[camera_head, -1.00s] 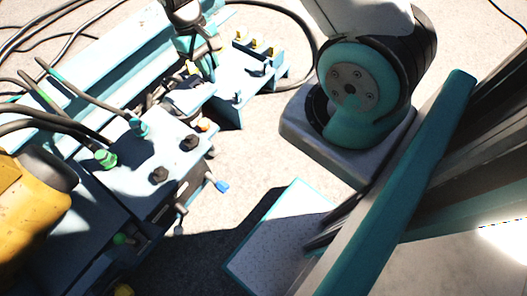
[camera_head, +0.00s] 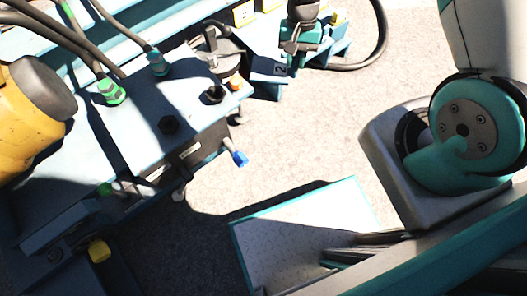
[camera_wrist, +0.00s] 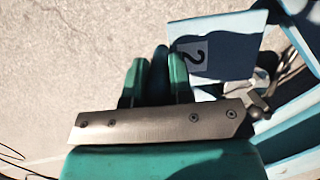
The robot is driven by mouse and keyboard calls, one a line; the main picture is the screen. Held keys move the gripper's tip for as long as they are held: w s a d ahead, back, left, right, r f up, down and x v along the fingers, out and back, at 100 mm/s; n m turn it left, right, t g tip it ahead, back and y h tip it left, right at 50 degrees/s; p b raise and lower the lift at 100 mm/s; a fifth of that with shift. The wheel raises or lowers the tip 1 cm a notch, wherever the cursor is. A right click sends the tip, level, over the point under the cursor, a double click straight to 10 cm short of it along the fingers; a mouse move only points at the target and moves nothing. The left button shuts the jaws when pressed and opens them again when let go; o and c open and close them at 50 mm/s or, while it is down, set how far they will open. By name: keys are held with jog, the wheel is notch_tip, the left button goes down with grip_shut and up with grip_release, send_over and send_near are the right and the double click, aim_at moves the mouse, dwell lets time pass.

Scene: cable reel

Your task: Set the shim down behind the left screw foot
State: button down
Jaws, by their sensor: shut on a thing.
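My gripper (camera_wrist: 158,62) shows two teal fingers in the wrist view, closed around a dark, bluish piece between them, which looks like the shim (camera_wrist: 158,80). The shim is in shadow and its thickness is hard to tell. In the head view my gripper (camera_head: 297,48) is at the top, beside a blue bracket with a "2" label (camera_head: 279,70); the shim cannot be made out there. Small feet show under the blue machine: one (camera_head: 240,118) below its right corner and one (camera_head: 180,195) at its front edge. I cannot tell which is the left screw foot.
The blue machine top (camera_head: 135,125) carries green hose fittings and black knobs. A blue-tipped lever (camera_head: 238,158) sticks out from its side. A yellow motor (camera_head: 35,110) is at left. A black cable (camera_head: 380,45) loops at upper right. Concrete floor (camera_head: 310,140) is open in the middle.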

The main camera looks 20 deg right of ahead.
jog(key=a+f+m+b, duration=0.2)
jog(key=f+b, duration=0.9)
jog(key=f, duration=0.7)
jog(key=a+f+m+t+y+b, duration=0.1)
jog(key=f+m+b, duration=0.3)
jog(key=f+b, duration=0.8)
jog(key=a+f+m+b, duration=0.2)
jog(key=f+b, duration=1)
jog(key=f, duration=1.2)
jog(key=shift+s+a+m+t+y, duration=0.3)
jog(key=shift+a+m+t, duration=0.1)
jog(key=shift+a, duration=0.1)
